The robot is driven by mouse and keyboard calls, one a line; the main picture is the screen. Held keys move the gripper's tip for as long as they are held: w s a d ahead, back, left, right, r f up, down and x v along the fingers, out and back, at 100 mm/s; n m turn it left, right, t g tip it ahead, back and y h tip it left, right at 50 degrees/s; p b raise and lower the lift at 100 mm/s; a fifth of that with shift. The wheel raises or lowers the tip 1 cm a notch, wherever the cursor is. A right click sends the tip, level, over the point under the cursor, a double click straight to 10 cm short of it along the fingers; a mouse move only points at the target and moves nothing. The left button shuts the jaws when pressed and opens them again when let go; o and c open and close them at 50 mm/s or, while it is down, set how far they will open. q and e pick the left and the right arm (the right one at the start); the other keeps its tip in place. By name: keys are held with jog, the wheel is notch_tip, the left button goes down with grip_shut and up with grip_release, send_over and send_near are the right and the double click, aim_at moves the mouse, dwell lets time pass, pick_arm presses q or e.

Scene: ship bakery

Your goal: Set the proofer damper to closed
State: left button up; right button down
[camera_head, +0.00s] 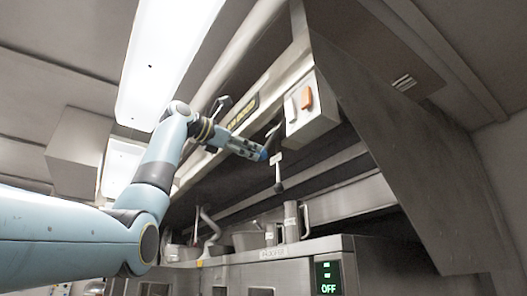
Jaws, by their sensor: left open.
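My left arm reaches in from the left, and its gripper (268,145) is up beside a hanging lever (279,174) under the hood. The jaws are open, with a blue tip near the lever's upper part. I cannot tell whether they touch it. The lever is dark, points down and carries a small pale tag. It may be the damper handle, but no readable marking confirms this. The proofer (376,270) appears to be the steel cabinet below, with a dark display reading OFF (328,277). My right gripper does not show.
A steel box (312,126) with a white and an orange switch hangs just right of the gripper. The sloped hood panel (405,150) closes off the right. Labelled upright cylinders (290,222) and metal bowls stand on or behind the cabinet below.

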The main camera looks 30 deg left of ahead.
aim_at(263, 154)
pick_arm(q)
jog(key=p+x, duration=0.2)
jog(key=x, duration=0.3)
jog(key=shift+w+d+r+p, duration=0.15)
jog(key=shift+d+r+p, duration=0.1)
jog(key=shift+p, duration=0.1)
jog(key=shift+w+f, duration=0.2)
jog(key=shift+w, duration=0.15)
jog(key=c, duration=1)
grip_shut()
jog(key=shift+f, duration=0.1)
